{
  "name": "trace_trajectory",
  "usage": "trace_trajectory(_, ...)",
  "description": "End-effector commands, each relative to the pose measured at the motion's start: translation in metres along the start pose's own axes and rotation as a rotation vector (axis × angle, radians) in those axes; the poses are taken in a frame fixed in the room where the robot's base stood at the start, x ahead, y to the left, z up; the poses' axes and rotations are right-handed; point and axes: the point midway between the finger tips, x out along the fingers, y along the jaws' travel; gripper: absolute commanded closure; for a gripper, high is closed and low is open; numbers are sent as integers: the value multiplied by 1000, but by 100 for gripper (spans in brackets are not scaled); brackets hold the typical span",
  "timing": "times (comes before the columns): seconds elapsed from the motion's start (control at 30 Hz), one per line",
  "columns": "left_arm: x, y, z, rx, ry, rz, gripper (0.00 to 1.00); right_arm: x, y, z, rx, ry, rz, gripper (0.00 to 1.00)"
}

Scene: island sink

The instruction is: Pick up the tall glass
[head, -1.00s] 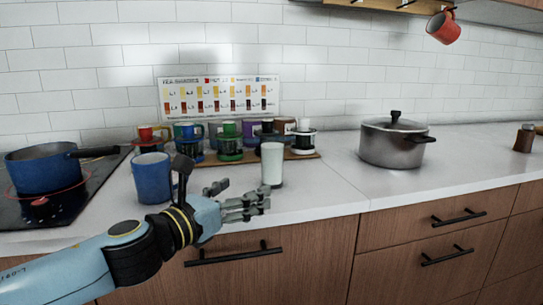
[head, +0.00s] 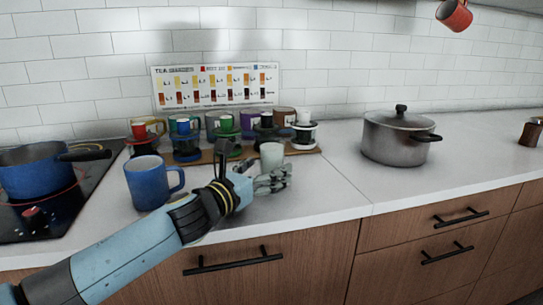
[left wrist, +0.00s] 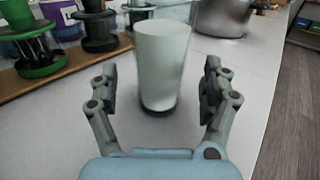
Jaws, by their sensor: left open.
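The tall glass (head: 272,155) is pale and whitish and stands upright on the white counter. In the head view its lower part is hidden behind my left gripper (head: 274,180). In the left wrist view the glass (left wrist: 161,65) shows almost whole, centred ahead of my left gripper (left wrist: 159,95). The gripper is open, with one finger to each side of the glass and visible gaps on both sides. My right gripper is not in view.
A blue mug (head: 148,184) stands left of my left gripper. Several cups and drippers line a wooden board (head: 299,150) behind the glass. A lidded steel pot (head: 395,140) stands to the right, and a blue saucepan (head: 36,172) at the left. The counter between glass and pot is clear.

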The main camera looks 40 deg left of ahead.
Motion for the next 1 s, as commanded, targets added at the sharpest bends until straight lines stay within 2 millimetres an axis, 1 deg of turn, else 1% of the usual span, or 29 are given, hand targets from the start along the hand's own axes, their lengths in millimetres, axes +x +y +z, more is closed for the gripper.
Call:
trace_trajectory(0.03,9,0,8,-4,-3,0,19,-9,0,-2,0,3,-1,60)
trace_trajectory(0.17,24,0,4,-2,-1,0,19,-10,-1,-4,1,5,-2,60)
trace_trajectory(0.43,26,0,1,0,0,-1,19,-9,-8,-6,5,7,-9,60)
trace_trajectory(0.9,26,0,1,-1,0,-1,80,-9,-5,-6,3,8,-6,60)
trace_trajectory(0.97,26,0,1,-1,0,-1,88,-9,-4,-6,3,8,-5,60)
trace_trajectory(1.0,26,0,1,-1,0,-1,88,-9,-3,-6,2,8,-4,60)
